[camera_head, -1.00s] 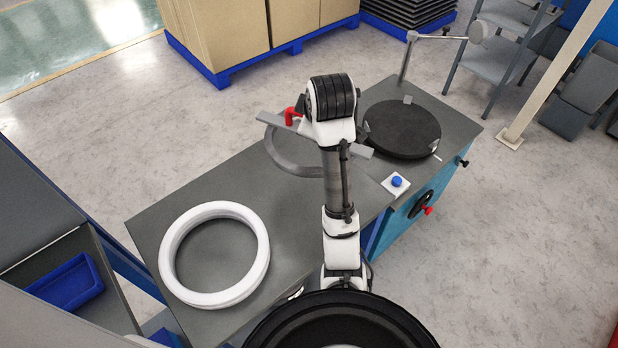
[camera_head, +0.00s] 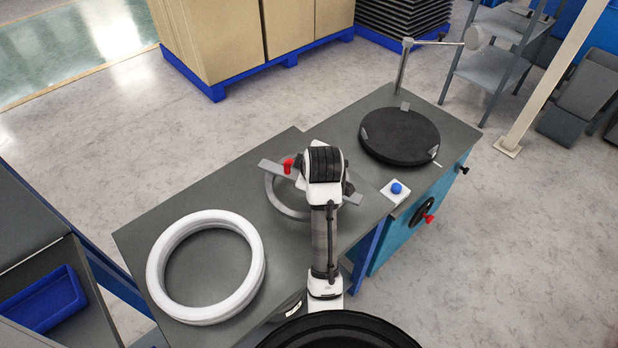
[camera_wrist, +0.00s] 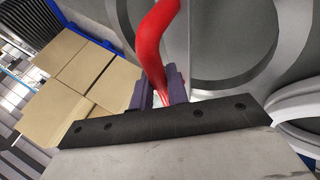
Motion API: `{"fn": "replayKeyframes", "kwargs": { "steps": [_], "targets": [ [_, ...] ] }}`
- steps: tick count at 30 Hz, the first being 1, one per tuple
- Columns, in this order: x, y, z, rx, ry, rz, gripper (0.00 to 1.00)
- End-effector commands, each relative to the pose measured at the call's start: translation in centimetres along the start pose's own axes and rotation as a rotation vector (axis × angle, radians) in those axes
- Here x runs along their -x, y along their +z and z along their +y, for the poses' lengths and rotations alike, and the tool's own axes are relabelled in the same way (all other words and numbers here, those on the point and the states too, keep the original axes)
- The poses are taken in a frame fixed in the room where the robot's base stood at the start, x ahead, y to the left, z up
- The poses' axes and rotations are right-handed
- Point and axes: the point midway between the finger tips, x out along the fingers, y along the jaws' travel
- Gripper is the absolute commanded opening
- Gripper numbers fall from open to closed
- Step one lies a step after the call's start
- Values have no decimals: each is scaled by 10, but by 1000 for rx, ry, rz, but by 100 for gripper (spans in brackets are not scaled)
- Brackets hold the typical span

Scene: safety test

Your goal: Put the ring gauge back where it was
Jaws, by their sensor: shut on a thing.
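The ring gauge, a grey ring (camera_head: 275,200) with a flat grey bar across it and a red handle (camera_head: 289,165), is over the right part of the grey bench top. My arm's end covers its right part. My gripper (camera_wrist: 160,92) is shut on the red handle, which stands between the two fingers in the wrist view. The grey ring (camera_wrist: 235,85) shows behind the handle there. Whether the gauge touches the bench is not clear.
A thick white ring (camera_head: 157,275) lies on the left of the bench (camera_head: 180,212). At right stand a black round plate (camera_head: 400,137), a post with an arm (camera_head: 402,65) and a blue button (camera_head: 397,188). Bare bench top lies between the white ring and the gauge.

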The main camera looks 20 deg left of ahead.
Motion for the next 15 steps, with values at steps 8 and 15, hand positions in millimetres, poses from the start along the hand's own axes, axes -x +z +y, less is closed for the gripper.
{"fn": "replayKeyframes", "kwargs": {
  "steps": [8,15],
  "targets": [
    [-23,10,-17,0,0,0,0],
    [-30,13,-21,1,5,2,0]
  ]
}}
